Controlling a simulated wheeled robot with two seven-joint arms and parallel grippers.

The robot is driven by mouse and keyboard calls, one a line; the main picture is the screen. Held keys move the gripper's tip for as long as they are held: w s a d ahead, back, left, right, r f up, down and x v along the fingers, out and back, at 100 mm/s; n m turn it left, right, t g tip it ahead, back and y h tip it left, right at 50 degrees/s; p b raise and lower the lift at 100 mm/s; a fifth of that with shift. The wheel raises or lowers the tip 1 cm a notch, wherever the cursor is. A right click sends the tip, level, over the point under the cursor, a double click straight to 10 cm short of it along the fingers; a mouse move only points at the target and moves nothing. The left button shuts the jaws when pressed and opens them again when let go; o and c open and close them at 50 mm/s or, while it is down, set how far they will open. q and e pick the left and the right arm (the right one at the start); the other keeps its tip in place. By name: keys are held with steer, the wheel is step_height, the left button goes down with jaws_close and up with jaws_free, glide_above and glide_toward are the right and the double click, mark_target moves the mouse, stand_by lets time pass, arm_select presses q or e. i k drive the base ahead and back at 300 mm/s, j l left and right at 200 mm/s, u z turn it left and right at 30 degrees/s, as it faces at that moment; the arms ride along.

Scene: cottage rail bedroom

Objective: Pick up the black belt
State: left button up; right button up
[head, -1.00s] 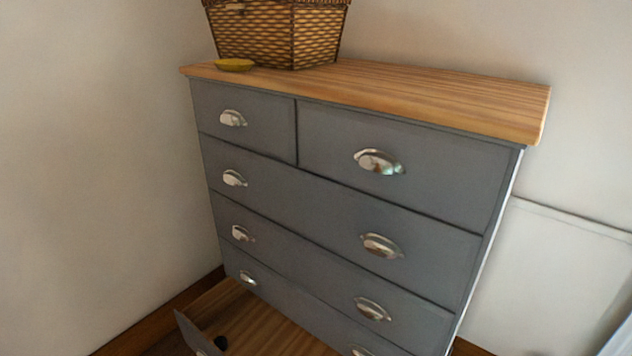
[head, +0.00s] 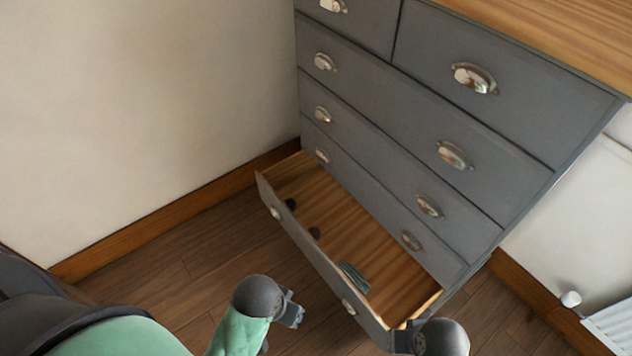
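The bottom drawer (head: 384,228) of the grey dresser is pulled open. Inside it lie a small black item (head: 290,204) near the left end, a small dark brown item (head: 314,232) beside it, and a grey-green striped item (head: 353,278) nearer the right end. I cannot tell for certain which is the black belt; the black item is the darkest. My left gripper (head: 291,312) is outside the drawer, in front of its front panel, touching none of the items. My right gripper (head: 404,342) is at the bottom edge, by the drawer's near right corner. Their finger openings are unclear.
The grey dresser (head: 440,110) with a wooden top (head: 560,35) and cup handles stands against the wall. Open wooden floor (head: 200,245) lies left of the drawer. A white radiator (head: 612,325) is at the lower right.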

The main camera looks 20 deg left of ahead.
mark_target(290, 203)
steer(key=k+j+u, duration=0.2)
steer(key=k+j, duration=0.2)
steer(key=j, duration=0.2)
steer(key=l+u, duration=0.5)
steer(key=l, duration=0.5)
